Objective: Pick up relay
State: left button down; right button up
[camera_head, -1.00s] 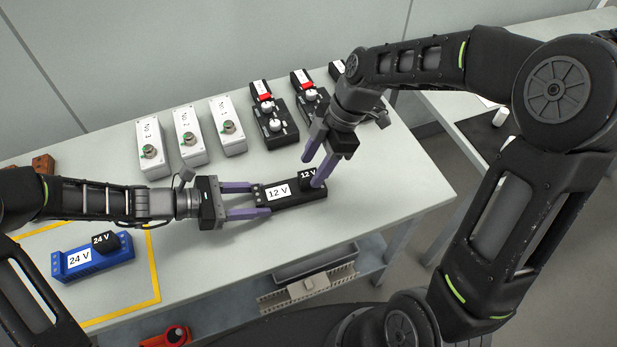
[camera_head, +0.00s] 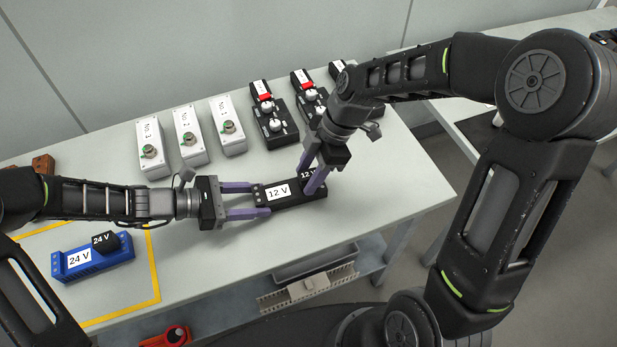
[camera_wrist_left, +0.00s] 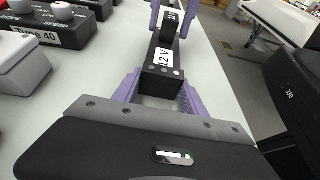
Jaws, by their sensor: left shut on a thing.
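A small black relay marked 12 V (camera_head: 308,174) sits on the right end of a black base marked 12 V (camera_head: 290,196). The relay also shows in the left wrist view (camera_wrist_left: 170,17), on the far end of the base (camera_wrist_left: 163,68). My left gripper (camera_head: 262,199) is shut on the near end of the base, one purple finger along each side. My right gripper (camera_head: 307,180) points down over the relay, its fingers apart on either side of it. Whether they touch it is hard to tell. A second relay, marked 24 V (camera_head: 104,239), sits on a blue base (camera_head: 117,255).
Yellow tape (camera_head: 156,275) marks an area around the blue base. The table's front edge lies close in front of the black base.

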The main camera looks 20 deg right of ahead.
aim_at(308, 174)
grip_shut()
jog(key=shift+r, duration=0.1)
dwell(0.3)
notch_tip(308, 174, up, 10)
jog(key=shift+f, duration=0.1)
dwell(0.4)
dwell(0.6)
jog(key=shift+r, duration=2)
